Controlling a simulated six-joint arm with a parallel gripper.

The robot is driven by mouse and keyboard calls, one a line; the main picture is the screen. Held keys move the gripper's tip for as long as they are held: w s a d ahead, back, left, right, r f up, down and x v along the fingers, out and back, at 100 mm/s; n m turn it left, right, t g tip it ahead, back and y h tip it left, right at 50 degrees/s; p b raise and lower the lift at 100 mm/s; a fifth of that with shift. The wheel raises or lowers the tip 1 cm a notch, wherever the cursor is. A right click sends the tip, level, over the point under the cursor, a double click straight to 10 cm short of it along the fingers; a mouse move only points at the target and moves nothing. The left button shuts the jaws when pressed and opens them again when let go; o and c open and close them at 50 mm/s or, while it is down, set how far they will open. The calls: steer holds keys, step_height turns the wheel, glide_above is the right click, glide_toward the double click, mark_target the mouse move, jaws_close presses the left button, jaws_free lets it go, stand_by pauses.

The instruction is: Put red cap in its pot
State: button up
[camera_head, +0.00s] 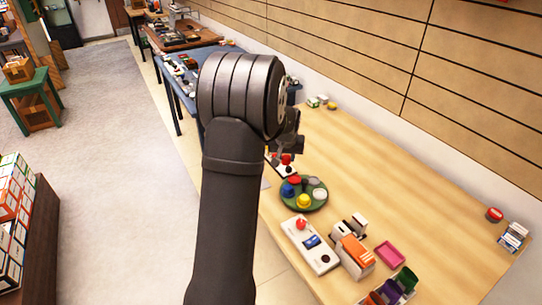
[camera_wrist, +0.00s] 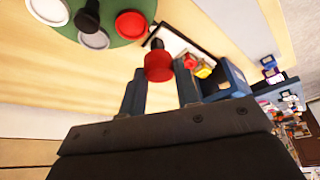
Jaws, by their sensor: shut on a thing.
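The red cap (camera_wrist: 158,67) sits between the two fingertips of my gripper (camera_wrist: 160,88) in the wrist view, with a dark knob on its far side. My gripper is shut on it. In the head view the red cap (camera_head: 286,159) shows just below my gripper (camera_head: 284,148), beyond the round green tray. The green tray (camera_head: 318,206) holds several small round pots. The red pot (camera_head: 295,181) is at its far side; in the wrist view the red pot (camera_wrist: 131,24) lies up and left of the cap, apart from it. My arm hides part of the table's left side.
The tray also bears a blue piece (camera_head: 287,190), a yellow piece (camera_head: 304,201) and pale pots (camera_head: 319,194). A white box with a red knob (camera_head: 301,225) and orange-and-white boxes (camera_head: 355,251) stand nearer. The table's right middle is clear.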

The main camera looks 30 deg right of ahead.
steer(key=shift+m+h, duration=0.3)
steer(key=shift+m, duration=0.5)
steer(key=shift+s+d+f, duration=0.35)
steer(key=shift+d+f, duration=0.1)
steer(key=shift+f, duration=0.45)
steer(key=shift+s+d+f, duration=0.3)
steer(key=shift+d+f, duration=0.15)
steer(key=shift+f, duration=0.4)
steer(key=shift+s+d+f, duration=0.35)
steer(key=shift+d+f, duration=0.1)
steer(key=shift+f, duration=0.45)
steer(key=shift+f, duration=0.25)
steer(key=shift+f, duration=0.3)
steer(key=shift+f, duration=0.55)
steer(key=o, duration=1.4)
steer(key=shift+r, duration=0.1)
